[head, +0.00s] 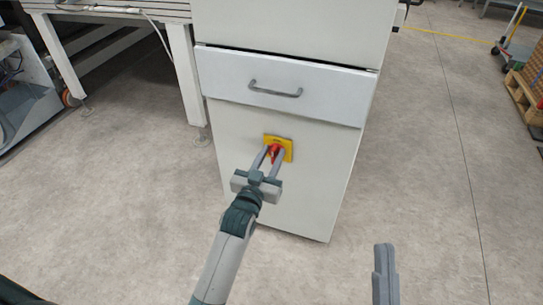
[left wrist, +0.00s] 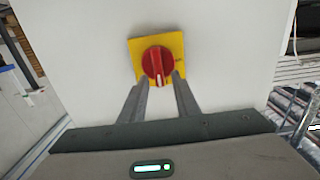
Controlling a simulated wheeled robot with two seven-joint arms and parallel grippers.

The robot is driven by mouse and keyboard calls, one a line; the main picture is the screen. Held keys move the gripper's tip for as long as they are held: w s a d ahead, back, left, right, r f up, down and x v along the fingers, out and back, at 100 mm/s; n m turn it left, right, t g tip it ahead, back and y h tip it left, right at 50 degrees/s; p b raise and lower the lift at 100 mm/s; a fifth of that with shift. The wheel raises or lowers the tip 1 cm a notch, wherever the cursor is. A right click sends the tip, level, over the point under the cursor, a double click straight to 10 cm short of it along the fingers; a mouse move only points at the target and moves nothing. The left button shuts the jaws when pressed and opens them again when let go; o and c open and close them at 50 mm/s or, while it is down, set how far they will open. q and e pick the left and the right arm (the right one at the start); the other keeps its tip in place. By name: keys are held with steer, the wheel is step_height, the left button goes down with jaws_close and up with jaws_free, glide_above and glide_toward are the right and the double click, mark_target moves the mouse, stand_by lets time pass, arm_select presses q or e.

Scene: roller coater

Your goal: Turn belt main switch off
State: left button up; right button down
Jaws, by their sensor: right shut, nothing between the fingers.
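The belt main switch is a red rotary knob (head: 275,151) on a yellow square plate (head: 289,149), set in the front of a white cabinet (head: 318,172). In the left wrist view the red knob (left wrist: 156,63) has its white-marked handle pointing down, on the yellow plate (left wrist: 136,47). My left gripper (head: 270,152) is open. Its two fingers (left wrist: 160,80) reach to the knob, one on each side of its lower part; I cannot tell whether they touch it. My right gripper (head: 384,262) is shut and empty, low in the head view, well away from the switch.
A drawer (head: 285,84) with a grey handle (head: 275,91) is above the switch. A metal-framed table (head: 186,75) stands left of the cabinet. A pallet with boxes (head: 527,95) is at the far right. The floor (head: 440,180) right of the cabinet is clear.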

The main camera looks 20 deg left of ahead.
arm_select(q)
jaws_close()
stand_by(0.3)
